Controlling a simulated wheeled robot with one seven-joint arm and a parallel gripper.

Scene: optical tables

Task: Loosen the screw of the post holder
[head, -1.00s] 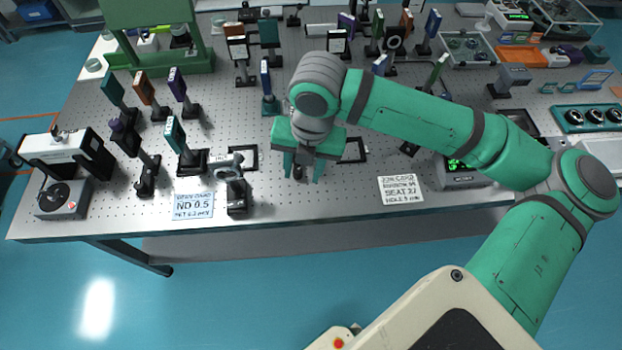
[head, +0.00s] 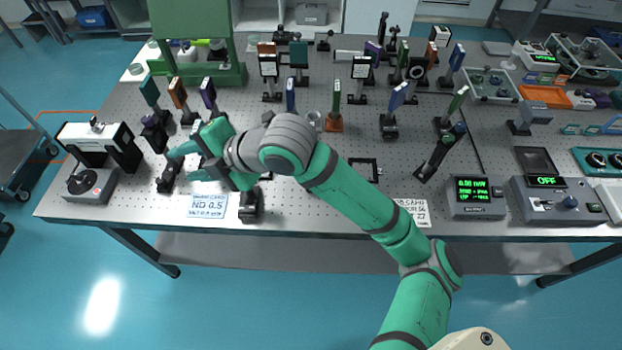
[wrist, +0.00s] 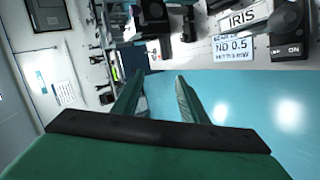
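My gripper (head: 182,165) reaches over the front left of the optical table, its fingers pointing left. In the wrist view its two green fingers (wrist: 157,88) are apart with nothing between them; it is open. A dark post holder (head: 168,181) stands beyond the fingertips, partly hidden by the gripper. Another dark post holder (head: 250,210) stands near the front edge, below my wrist, its top hidden by the arm. In the wrist view a black holder (wrist: 156,18) shows at the top, past the fingertips. I cannot make out a screw, nor which holder the task means.
A label reading ND 0.5 (head: 208,205) lies at the front edge and shows in the wrist view (wrist: 232,47). A white box-shaped device (head: 88,137) and a grey dial unit (head: 92,184) stand at the left. Several mounted optics stand behind my gripper. The floor in front is clear.

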